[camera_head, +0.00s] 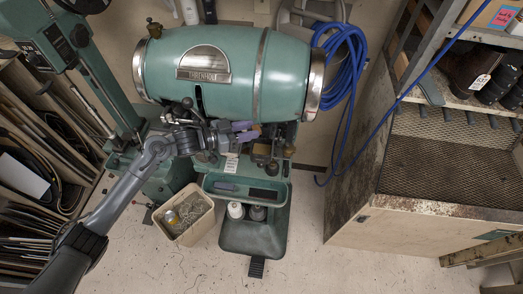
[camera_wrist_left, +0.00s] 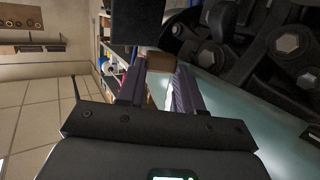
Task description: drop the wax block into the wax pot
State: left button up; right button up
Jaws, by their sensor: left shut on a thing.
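My left gripper (camera_head: 254,130) reaches in from the left in front of the green stitching machine. Its purple fingers are shut on the wax block (camera_wrist_left: 160,63), a small brown block between the fingertips in the left wrist view. In the head view only a small brown bit of the block shows at the fingertips. A small dark, brownish pot-like vessel (camera_head: 262,153) stands on the machine just below the fingertips; I cannot tell for sure that it is the wax pot. The block is apart from it in the head view. My right gripper is not in view.
The green machine drum (camera_head: 225,95) lies just above the gripper. A green tray (camera_head: 225,187) and a bin of scraps (camera_head: 186,217) are below. Blue hose (camera_head: 347,60) hangs at the right. Dark machine bolts (camera_wrist_left: 287,43) are close beside the fingers in the wrist view.

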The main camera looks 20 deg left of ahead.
pick_arm(q)
notch_tip(320, 180, down, 2)
jog(key=shift+f+b, duration=0.1)
jog(key=shift+b, duration=0.55)
jog(key=o, duration=1.1)
jog(key=b+v, duration=0.2)
jog(key=v, duration=0.8)
jog(key=shift+s+a, duration=0.25)
jog(key=shift+s, duration=0.05)
